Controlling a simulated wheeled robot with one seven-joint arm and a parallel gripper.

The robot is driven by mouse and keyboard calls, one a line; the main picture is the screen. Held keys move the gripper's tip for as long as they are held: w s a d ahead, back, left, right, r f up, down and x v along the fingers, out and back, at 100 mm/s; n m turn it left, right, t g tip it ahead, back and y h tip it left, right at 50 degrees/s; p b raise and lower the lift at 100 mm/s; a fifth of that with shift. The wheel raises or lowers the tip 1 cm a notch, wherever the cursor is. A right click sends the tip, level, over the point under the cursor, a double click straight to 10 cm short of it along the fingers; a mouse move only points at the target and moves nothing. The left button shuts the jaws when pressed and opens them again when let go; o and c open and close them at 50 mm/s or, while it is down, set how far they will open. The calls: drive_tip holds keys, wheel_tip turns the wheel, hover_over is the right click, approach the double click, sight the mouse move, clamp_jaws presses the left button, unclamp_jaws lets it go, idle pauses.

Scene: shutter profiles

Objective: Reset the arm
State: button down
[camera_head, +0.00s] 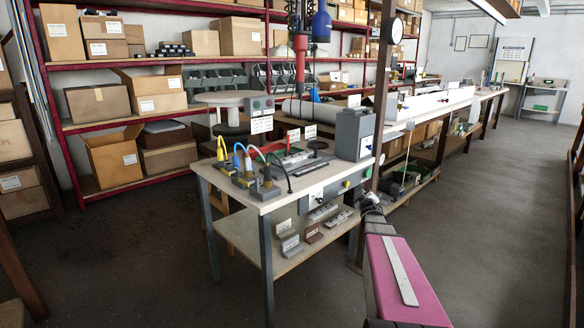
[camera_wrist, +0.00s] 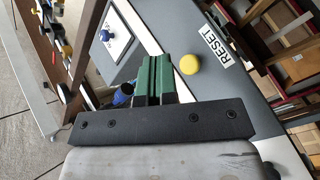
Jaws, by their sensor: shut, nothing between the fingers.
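My gripper (camera_wrist: 158,62) shows in the wrist view with its green fingers together and nothing between them. A round yellow button (camera_wrist: 189,64) on the bench's grey front panel (camera_wrist: 175,25) lies just right of the fingertips. A white RESET label (camera_wrist: 210,45) is beside it. The fingers look apart from the button, but the depth gap is hard to tell. In the head view the button (camera_head: 346,184) is small on the bench front. My gripper (camera_head: 371,201) is in front of the panel's right end, its fingertips too small to make out.
The workbench (camera_head: 228,181) carries plugs with coloured cables and a grey box (camera_head: 353,133) with a blue knob. A dark post (camera_head: 381,95) rises close to my gripper. Shelves of cartons (camera_head: 118,157) stand behind. The floor (camera_head: 480,220) at right is clear.

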drive_tip(key=s+a+f+m+g+y, duration=0.1)
drive_tip(key=s+a+f+m+g, duration=0.1)
drive_tip(key=s+a+f+g, duration=0.3)
drive_tip(key=s+a+f+m+g+y, duration=0.1)
drive_tip(key=s+a+f+m+g, duration=0.2)
drive_tip(key=s+a, duration=0.8)
drive_tip(key=s+a+f+m+g, duration=0.2)
drive_tip(key=s+a+f+g, duration=0.4)
drive_tip(key=s, duration=0.9)
drive_tip(key=a+g, duration=0.2)
drive_tip(key=g, duration=0.2)
drive_tip(key=shift+s+f+m+y, duration=0.3)
drive_tip(key=shift+s+f+y, duration=0.1)
drive_tip(key=c, duration=1.8)
unclamp_jaws()
